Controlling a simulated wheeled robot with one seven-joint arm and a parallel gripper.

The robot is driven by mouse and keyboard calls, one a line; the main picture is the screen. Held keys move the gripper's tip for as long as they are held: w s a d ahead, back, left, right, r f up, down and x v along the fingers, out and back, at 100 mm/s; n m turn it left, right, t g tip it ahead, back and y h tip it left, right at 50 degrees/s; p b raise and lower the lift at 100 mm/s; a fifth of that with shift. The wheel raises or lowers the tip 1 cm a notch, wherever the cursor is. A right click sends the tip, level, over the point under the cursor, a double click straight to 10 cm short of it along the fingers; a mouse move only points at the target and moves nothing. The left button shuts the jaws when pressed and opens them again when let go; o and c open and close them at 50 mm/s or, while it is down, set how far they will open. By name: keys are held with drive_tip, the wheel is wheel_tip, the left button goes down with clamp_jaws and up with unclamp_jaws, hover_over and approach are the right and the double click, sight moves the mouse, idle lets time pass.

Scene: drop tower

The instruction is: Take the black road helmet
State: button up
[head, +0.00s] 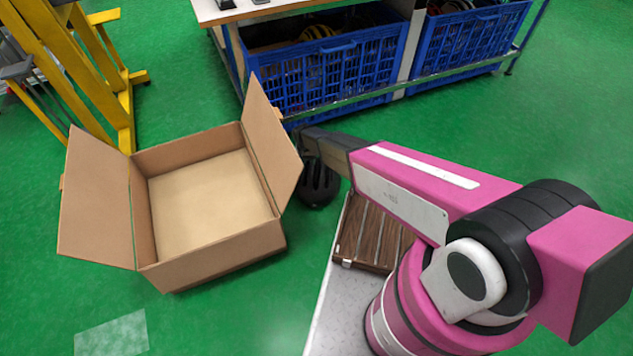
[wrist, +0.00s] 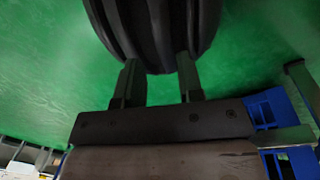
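The black road helmet (head: 318,186) shows in the head view just below my gripper (head: 309,138), between the cardboard box's right flap and the brown slatted crate. In the wrist view the dark ribbed helmet shell (wrist: 155,28) fills the top middle. The two fingers of my gripper (wrist: 157,62) are partly apart, and their tips meet the helmet's lower edge. The fingers look shut on the helmet, with part of its shell between them. The exact contact is dark and hard to see. I cannot tell whether the helmet touches the floor.
An open, empty cardboard box (head: 143,207) stands left of the helmet. A brown slatted crate (head: 371,232) lies on a grey surface at the right, partly behind my arm. Blue crates (head: 325,78) sit on a shelf behind. A yellow frame (head: 90,75) stands back left.

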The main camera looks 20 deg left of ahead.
sight(311, 170)
drive_tip(key=f, duration=0.5)
drive_tip(key=shift+d+f, duration=0.25)
drive_tip(key=shift+f, duration=0.1)
drive_tip(key=f, duration=0.4)
drive_tip(key=shift+w+d, duration=0.1)
drive_tip(key=shift+w, duration=0.3)
drive_tip(key=shift+d+f, duration=0.1)
drive_tip(key=shift+f, duration=0.35)
clamp_jaws()
